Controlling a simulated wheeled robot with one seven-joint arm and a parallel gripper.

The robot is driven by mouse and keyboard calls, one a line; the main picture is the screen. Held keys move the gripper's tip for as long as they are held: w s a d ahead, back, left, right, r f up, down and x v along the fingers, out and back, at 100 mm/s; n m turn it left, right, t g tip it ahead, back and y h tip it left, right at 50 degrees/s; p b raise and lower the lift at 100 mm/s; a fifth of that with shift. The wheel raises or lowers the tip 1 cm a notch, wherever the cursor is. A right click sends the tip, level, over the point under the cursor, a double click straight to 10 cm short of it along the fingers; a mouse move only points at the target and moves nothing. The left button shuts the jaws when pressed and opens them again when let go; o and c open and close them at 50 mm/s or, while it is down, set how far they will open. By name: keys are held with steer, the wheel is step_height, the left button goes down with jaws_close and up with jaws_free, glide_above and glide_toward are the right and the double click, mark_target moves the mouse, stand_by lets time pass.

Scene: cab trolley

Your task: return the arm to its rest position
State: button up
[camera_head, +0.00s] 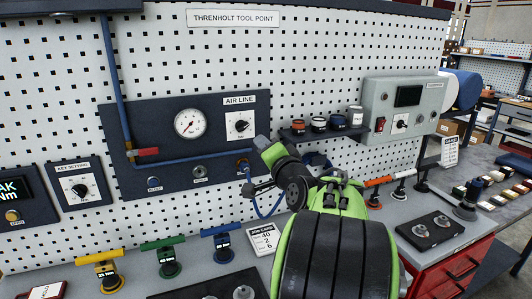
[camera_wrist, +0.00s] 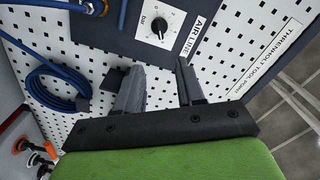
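My arm (camera_head: 337,245), green and black, reaches up from the bottom of the head view toward the pegboard. My gripper (camera_head: 262,143) is in front of the right end of the air line panel (camera_head: 222,108). In the wrist view my gripper (camera_wrist: 159,66) shows two grey fingers spread apart with nothing between them. Beyond the fingers are the dark panel with its air line dial (camera_wrist: 159,27) and the white pegboard (camera_wrist: 240,50). I cannot tell the exact gap between the fingertips and the panel.
A coiled blue hose (camera_wrist: 55,82) hangs beside my gripper. A small shelf with jars (camera_head: 320,133) and a grey control box (camera_head: 402,108) are to the right. Yellow (camera_head: 100,266), green (camera_head: 165,255) and blue (camera_head: 221,240) T-handled tools stand on the bench.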

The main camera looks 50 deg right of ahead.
stand_by(0.5)
steer(key=w+a+f+n+g+y, duration=0.1)
steer(key=a+f+n+g+y, duration=0.3)
steer(key=a, duration=0.7)
steer(key=a+f+n+y, duration=0.25)
steer(key=a+n, duration=0.25)
steer(key=a, duration=0.7)
steer(key=s+a+f+n+g, duration=0.2)
steer(key=s+a+f+n, duration=0.1)
steer(key=s, duration=0.3)
steer(key=s+a+f+n+g+y+p, duration=0.1)
steer(key=s+a+f+n+g, duration=0.1)
steer(key=s, duration=0.4)
steer(key=s+a+f+n+g+y, duration=0.1)
steer(key=s+a+f+n+g, duration=0.1)
steer(key=s+a, duration=0.4)
step_height(320, 180, down, 2)
steer(key=shift+a+n, duration=0.3)
steer(key=shift+n, duration=0.6)
